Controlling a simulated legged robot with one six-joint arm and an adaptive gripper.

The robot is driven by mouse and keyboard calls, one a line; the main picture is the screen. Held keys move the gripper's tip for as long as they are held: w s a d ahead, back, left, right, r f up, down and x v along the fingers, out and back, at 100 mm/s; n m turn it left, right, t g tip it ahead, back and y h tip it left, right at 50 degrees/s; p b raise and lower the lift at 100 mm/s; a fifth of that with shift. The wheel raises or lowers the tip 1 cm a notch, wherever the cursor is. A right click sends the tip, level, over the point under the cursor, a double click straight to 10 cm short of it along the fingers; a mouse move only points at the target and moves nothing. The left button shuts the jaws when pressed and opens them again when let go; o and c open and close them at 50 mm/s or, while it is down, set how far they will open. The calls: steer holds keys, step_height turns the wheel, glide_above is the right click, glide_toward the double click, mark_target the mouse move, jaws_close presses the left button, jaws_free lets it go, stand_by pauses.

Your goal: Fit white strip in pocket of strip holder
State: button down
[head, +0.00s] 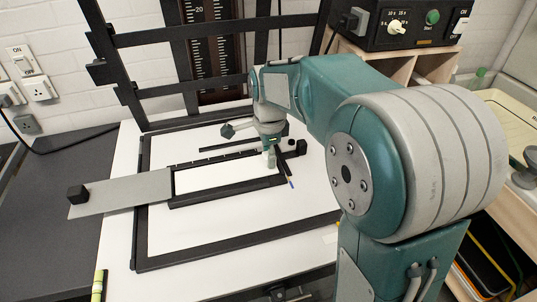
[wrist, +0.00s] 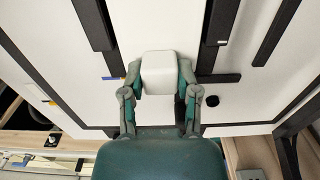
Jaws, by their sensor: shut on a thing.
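My gripper (head: 270,152) points down at the right end of the strip holder (head: 228,190), a black rail frame on the white board. In the wrist view its fingers (wrist: 160,88) are shut on a white block-like piece (wrist: 160,70), which also shows in the head view (head: 271,161). I take this piece for the white strip; its underside and full length are hidden. It lies in line with the gap between the holder's two rails (wrist: 95,25). Whether it touches the board or the holder, I cannot tell. The gap between the rails shows white.
A grey plate (head: 125,192) with a black knob (head: 77,194) extends left from the holder.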

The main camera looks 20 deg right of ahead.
steer(key=shift+f, duration=0.35)
stand_by(0.3)
steer(key=shift+c, duration=1.3)
jaws_free()
steer(key=shift+r, duration=4)
step_height(320, 180, up, 12)
